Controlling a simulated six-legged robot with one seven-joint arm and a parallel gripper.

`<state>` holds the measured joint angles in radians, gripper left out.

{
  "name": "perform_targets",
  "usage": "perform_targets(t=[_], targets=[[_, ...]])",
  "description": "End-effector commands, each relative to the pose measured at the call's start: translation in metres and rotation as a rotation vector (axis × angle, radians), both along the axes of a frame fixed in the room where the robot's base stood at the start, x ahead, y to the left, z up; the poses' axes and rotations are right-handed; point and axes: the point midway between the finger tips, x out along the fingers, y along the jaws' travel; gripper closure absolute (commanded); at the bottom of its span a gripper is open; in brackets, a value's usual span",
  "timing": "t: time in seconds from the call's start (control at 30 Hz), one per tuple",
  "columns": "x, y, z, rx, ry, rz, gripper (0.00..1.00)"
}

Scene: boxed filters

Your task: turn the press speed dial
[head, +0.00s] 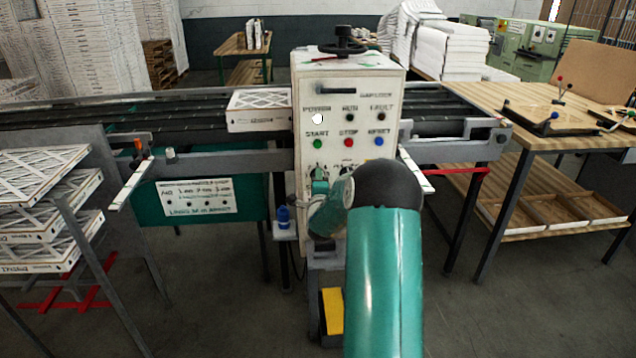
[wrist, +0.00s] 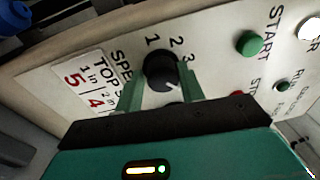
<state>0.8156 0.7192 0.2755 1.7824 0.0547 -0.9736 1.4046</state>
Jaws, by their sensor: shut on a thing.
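The press speed dial (wrist: 161,71) is a black round knob with a white pointer line, on the pale panel of the press control box (head: 350,85). The numbers 1, 2 and 3 are printed around it in the wrist view. My gripper (wrist: 160,88) has its two green fingers on either side of the dial, shut on it. The dial's pointer line is at its lower right, on the far side from the printed "SPE" lettering.
Beside the dial are a green start button (wrist: 249,43) and a red stop button (wrist: 237,95), partly hidden by my gripper. A blue bottle (head: 283,216) stands left of the box. A boxed filter (head: 259,110) lies on the conveyor. A wooden table (head: 500,97) stands right.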

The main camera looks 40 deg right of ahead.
Motion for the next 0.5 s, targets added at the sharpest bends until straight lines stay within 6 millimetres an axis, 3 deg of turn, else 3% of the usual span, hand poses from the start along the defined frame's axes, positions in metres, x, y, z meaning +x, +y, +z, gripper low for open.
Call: perform_targets(t=[0.03, 0.5], targets=[[0.0002, -0.0024, 0.0089, -0.049, 0.010, -0.004, 0.84], [0.0010, -0.0019, 0.0104, -0.418, 0.260, -0.004, 0.84]])
